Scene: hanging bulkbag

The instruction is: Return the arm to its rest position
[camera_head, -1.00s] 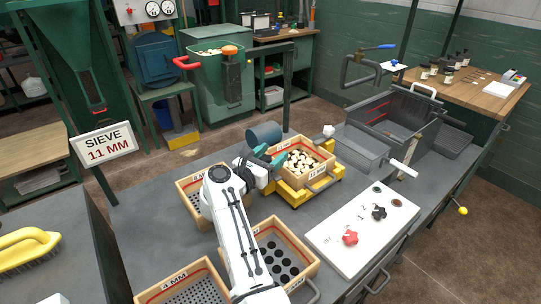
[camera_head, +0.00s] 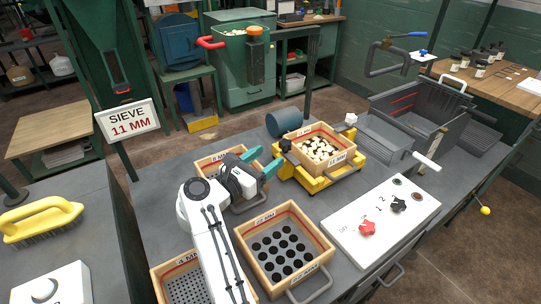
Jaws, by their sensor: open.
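My gripper (camera_head: 258,163) has teal fingertips spread apart with nothing between them. It is above the bench, just left of the yellow shaker (camera_head: 316,183) and over the right part of a wooden sieve box at the back. My white arm reaches up from the bottom of the view to it. The wooden sieve (camera_head: 339,166) on the yellow shaker holds pale pieces and stands apart from my gripper. My arm partly hides the back sieve box (camera_head: 208,162) and the 4 mm sieve (camera_head: 160,283).
A large-holed sieve (camera_head: 246,235) stands right of my arm. A white panel (camera_head: 340,236) with red and black knobs lies further right. A grey cylinder (camera_head: 283,123) is behind the shaker. A sign reading SIEVE 11 MM (camera_head: 128,120) stands at left. A yellow brush (camera_head: 40,219) lies front left.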

